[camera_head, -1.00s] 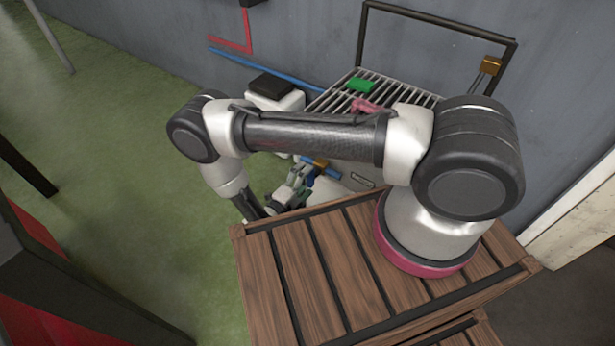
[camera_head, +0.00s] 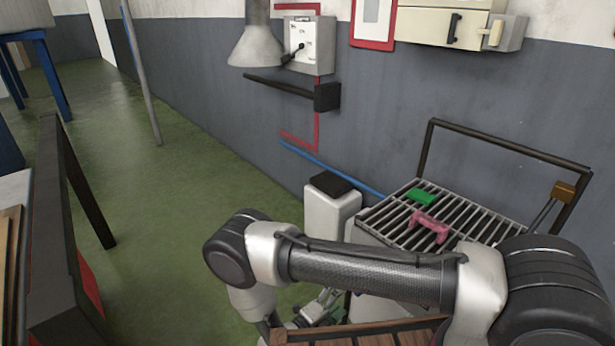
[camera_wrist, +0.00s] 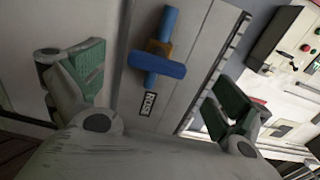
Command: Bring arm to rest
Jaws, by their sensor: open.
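My gripper (camera_wrist: 150,100) is open and empty in the wrist view, with its green-padded fingers spread wide. Between and beyond the fingers is a blue handle (camera_wrist: 157,62) with an orange-brown middle, on a pale panel. A small dark label (camera_wrist: 147,104) sits beside the handle. In the head view my gripper (camera_head: 325,308) is low in the picture, partly hidden behind my arm. My arm stretches across the lower right of that view, bent down at its left end.
A slatted rack (camera_head: 462,212) carries a green block (camera_head: 421,196) and a pink handle-shaped piece (camera_head: 430,226). A white box with a black top (camera_head: 331,207) stands left of it. A dark frame (camera_head: 510,146) rises behind. Green floor (camera_head: 190,190) is open at left.

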